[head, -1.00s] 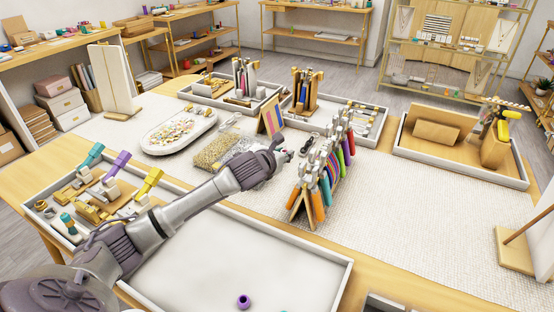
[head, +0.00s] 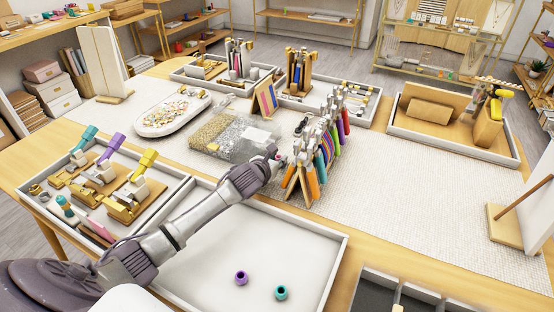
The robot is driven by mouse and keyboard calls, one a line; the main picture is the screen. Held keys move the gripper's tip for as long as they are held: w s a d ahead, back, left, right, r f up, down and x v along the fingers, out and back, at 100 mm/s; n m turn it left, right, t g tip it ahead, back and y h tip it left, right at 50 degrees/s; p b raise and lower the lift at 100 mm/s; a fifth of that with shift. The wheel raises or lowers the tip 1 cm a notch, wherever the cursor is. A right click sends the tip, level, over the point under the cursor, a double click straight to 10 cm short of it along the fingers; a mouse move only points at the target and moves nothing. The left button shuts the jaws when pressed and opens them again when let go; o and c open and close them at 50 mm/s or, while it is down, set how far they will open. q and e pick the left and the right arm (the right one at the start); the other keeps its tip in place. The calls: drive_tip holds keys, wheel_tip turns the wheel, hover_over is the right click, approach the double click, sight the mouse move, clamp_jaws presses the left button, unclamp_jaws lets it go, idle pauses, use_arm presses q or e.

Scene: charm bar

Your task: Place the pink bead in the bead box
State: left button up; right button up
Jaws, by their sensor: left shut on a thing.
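My left gripper (head: 275,156) is at the middle of the table, just left of the rack of coloured tools. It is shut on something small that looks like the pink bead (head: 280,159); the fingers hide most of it. A clear divided box (head: 236,136) with gold and silver contents lies just behind and left of the gripper; I cannot tell if it is the bead box. A dark compartment box (head: 376,293) shows partly at the bottom edge. A purple bead (head: 241,278) and a teal bead (head: 281,293) lie in the white tray (head: 205,262). My right gripper is not in view.
The tool rack (head: 310,172) stands close to the right of my gripper. A white oval tray (head: 172,115) of small pieces is at the left. A tray of stamping tools (head: 180,190) is at the front left. The woven mat (head: 410,205) is clear right of the rack.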

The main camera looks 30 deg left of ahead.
use_arm(q)
drive_tip(key=o, duration=0.8)
